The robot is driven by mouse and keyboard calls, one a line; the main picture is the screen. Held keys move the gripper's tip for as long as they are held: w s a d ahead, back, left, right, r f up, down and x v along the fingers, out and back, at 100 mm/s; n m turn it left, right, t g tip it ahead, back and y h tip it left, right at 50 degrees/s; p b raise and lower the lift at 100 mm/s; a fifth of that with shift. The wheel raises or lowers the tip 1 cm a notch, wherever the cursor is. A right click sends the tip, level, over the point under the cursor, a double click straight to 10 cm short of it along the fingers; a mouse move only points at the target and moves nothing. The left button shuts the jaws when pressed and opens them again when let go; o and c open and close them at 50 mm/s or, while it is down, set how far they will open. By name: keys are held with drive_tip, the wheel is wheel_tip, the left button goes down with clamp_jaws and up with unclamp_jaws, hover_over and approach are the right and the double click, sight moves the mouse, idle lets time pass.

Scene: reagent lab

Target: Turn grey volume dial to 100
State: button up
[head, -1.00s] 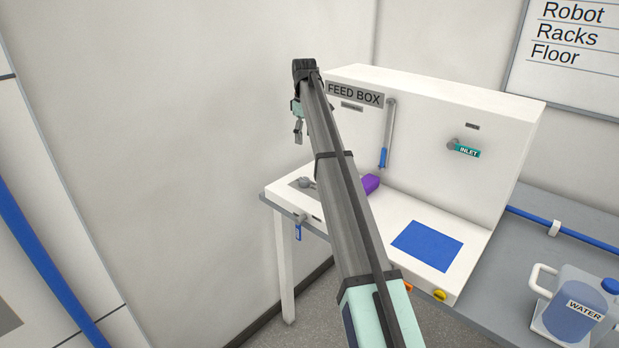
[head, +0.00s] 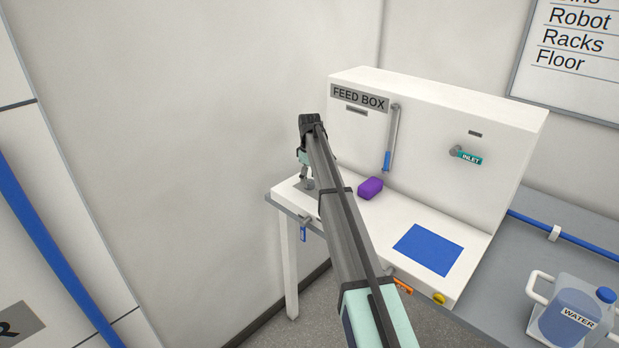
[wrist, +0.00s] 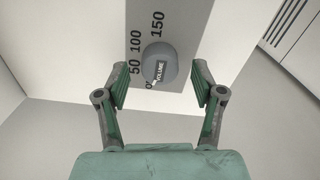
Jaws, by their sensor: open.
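The grey volume dial (wrist: 158,62) is in the upper middle of the wrist view, on a grey scale plate (wrist: 182,22) marked 0, 50, 100 and 150. My gripper (wrist: 160,80) is open, with one green-padded finger on each side of the dial. Both fingers look apart from it; their height above the plate is hard to tell. In the head view my gripper (head: 306,174) is over the left end of the feed box ledge and hides most of the dial.
The white feed box (head: 430,110) rises behind the ledge, with a blue-ended lever (head: 391,135) and an inlet tap (head: 466,156). A purple block (head: 370,188) and a blue pad (head: 428,249) lie on the ledge. A water jug (head: 575,310) stands at right.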

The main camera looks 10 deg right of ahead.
drive_tip(key=shift+f, duration=0.4)
drive_tip(key=c, duration=1.1)
drive_tip(key=shift+c, duration=0.2)
